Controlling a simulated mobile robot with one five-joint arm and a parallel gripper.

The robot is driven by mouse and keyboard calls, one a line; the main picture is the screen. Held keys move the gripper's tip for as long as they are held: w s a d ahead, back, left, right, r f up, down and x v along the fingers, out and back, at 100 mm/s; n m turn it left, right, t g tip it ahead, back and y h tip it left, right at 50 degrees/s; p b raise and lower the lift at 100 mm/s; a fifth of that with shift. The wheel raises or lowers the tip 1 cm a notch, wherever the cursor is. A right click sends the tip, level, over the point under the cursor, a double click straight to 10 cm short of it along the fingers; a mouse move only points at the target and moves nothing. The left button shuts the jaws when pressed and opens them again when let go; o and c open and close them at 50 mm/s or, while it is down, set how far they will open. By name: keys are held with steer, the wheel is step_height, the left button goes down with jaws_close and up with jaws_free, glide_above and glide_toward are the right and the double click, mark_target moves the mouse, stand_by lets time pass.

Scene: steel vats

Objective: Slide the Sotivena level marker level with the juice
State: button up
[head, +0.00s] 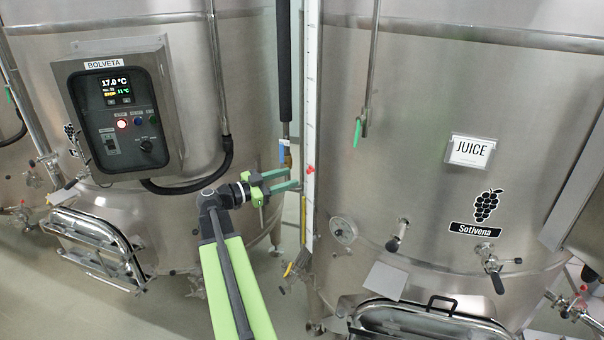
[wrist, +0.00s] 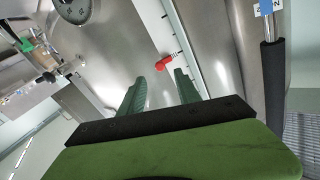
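The red level marker (head: 310,170) sits on a tall white scale strip (head: 310,110) at the left edge of the Sotivena vat (head: 420,160). My gripper (head: 294,177) is open, just left of the strip at about the marker's height. In the wrist view the red marker (wrist: 165,62) shows just beyond the gap between my two green fingertips (wrist: 160,74), not held. The white strip (wrist: 187,50) runs behind the right fingertip. I cannot make out the juice's level along the strip.
A JUICE card (head: 470,151) and a grape label (head: 485,212) are on the Sotivena vat. The BOLVETA control box (head: 120,105) and its black hose are left of my arm. A dark-sleeved pipe (head: 284,70) stands close left of the strip. Valves and a hatch (head: 430,318) project lower down.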

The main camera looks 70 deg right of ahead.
mark_target(307, 172)
steer(key=x, duration=0.6)
steer(key=shift+a, duration=0.1)
steer(key=shift+c, duration=0.3)
steer(key=shift+w, duration=0.1)
jaws_close()
stand_by(0.8)
